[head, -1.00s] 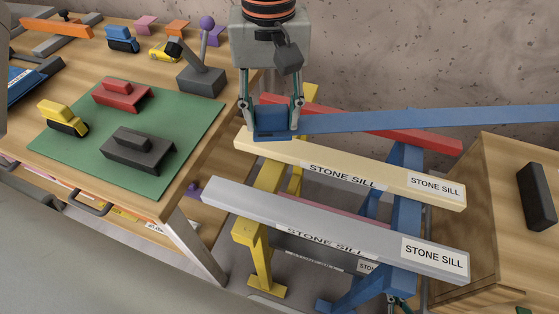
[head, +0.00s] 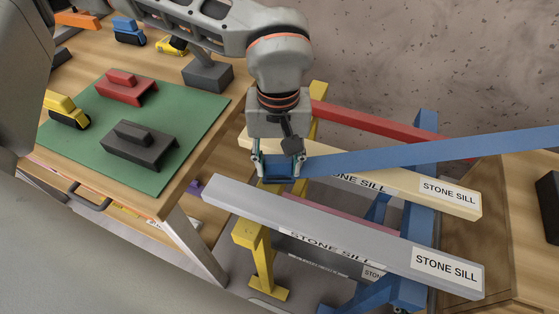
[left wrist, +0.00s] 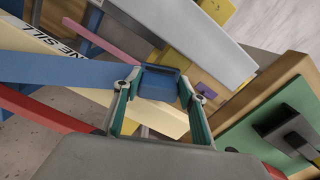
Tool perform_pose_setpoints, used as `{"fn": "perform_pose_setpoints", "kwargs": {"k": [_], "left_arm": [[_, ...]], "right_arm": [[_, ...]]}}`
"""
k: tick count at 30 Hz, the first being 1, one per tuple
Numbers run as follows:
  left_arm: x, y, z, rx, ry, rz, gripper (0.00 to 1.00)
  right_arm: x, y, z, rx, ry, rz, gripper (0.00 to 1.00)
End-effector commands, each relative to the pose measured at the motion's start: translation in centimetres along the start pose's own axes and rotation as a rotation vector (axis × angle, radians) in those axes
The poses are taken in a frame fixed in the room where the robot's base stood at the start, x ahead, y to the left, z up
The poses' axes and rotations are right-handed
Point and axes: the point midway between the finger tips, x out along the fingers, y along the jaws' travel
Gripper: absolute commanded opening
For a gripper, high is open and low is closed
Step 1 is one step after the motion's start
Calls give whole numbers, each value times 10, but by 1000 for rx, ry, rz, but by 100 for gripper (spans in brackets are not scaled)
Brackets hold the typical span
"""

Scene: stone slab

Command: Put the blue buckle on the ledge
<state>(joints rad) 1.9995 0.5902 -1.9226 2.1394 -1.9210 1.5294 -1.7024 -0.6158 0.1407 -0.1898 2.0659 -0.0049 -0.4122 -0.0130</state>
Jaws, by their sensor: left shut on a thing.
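My left gripper (head: 279,168) is shut on the blue buckle (head: 280,172), which hangs from its fingertips; the buckle also shows between the fingers in the left wrist view (left wrist: 160,83). A long blue strap (head: 440,152) runs from beside the buckle to the right. The cream stone sill (head: 410,187) passes behind and below the buckle. The grey stone sill (head: 330,228) lies nearer the camera. In the head view the buckle appears over the gap between the two sills; its exact height above them is hard to tell. My right gripper is not seen.
A red bar (head: 380,122) lies behind the cream sill. Yellow (head: 258,255) and blue (head: 418,225) trestles stand under the sills. At left is a wooden table with a green mat (head: 180,135) holding several blocks. A wooden cabinet (head: 525,220) is at right.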

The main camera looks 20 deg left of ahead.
Motion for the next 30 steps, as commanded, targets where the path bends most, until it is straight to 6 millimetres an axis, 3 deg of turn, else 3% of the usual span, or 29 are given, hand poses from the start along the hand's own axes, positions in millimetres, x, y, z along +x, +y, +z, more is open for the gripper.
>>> {"fn": "perform_pose_setpoints", "kwargs": {"k": [11,12,13,24,30], "left_arm": [[3,0,0,0,1,1,19],[2,0,0,-1,2,1,51],[2,0,0,-1,2,1,58],[0,0,-1,-1,3,2,58],[-24,1,-2,-3,8,4,58]], "right_arm": [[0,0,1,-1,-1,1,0],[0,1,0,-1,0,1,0],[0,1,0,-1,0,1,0],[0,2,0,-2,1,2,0],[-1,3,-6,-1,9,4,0]]}}
